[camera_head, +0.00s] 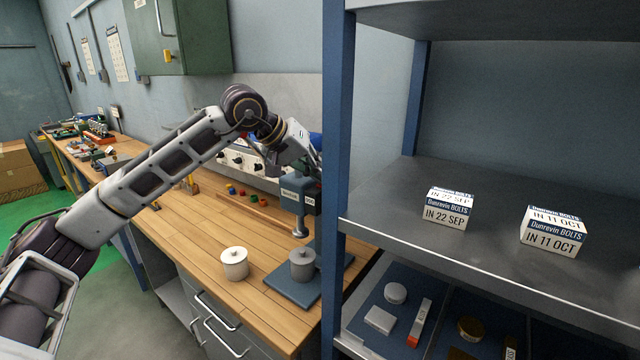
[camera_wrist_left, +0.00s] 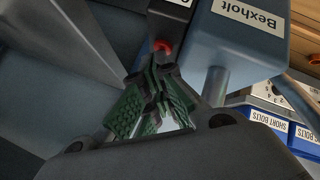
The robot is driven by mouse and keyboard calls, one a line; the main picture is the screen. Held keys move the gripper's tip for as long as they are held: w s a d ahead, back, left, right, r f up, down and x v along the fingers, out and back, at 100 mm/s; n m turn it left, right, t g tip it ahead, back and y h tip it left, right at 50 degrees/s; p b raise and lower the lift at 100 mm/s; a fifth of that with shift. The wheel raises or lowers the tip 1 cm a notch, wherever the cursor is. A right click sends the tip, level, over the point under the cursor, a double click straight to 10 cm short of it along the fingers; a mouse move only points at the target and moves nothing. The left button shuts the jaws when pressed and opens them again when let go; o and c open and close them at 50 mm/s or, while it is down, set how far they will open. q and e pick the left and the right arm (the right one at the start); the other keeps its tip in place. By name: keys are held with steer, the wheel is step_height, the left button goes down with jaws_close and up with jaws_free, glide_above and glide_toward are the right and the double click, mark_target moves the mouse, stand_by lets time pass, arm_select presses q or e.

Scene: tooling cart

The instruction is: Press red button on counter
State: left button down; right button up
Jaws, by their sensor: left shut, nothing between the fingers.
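A small round red button (camera_wrist_left: 162,46) shows in the left wrist view on the dark underside or end of a blue-grey press head (camera_wrist_left: 240,45) labelled "Bexholt". The press (camera_head: 299,193) stands on the wooden counter (camera_head: 200,225) in the head view, where I cannot make out the button. My left gripper (camera_wrist_left: 153,80) has its green-padded fingers shut and empty. Its tips are just short of the button in the wrist view; I cannot tell whether they touch it. In the head view my left arm reaches over the counter and the fingers are mostly hidden by the press and the shelf post.
A blue shelf post (camera_head: 338,150) stands close to the right of the press. A white lidded pot (camera_head: 234,263) is on the counter, and a grey pot (camera_head: 302,263) is under the press. Boxes of bolts (camera_head: 449,208) sit on the grey shelf. The counter's front left is clear.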

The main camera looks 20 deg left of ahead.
mark_target(318, 185)
arm_select(q)
steer(key=shift+r, duration=0.3)
steer(key=shift+r+p, duration=0.45)
steer(key=shift+r, duration=0.35)
steer(key=shift+r+p, duration=0.5)
steer(key=shift+p, duration=0.1)
steer(key=shift+r+p, duration=0.45)
steer(key=shift+r, duration=0.3)
steer(key=shift+r+p, duration=0.6)
steer(key=shift+r, duration=0.3)
arm_select(e)
steer(key=r, duration=0.1)
steer(key=d+r, duration=0.1)
steer(key=r, duration=0.2)
steer(key=shift+s+d+r, duration=0.15)
steer(key=shift+s+d, duration=0.1)
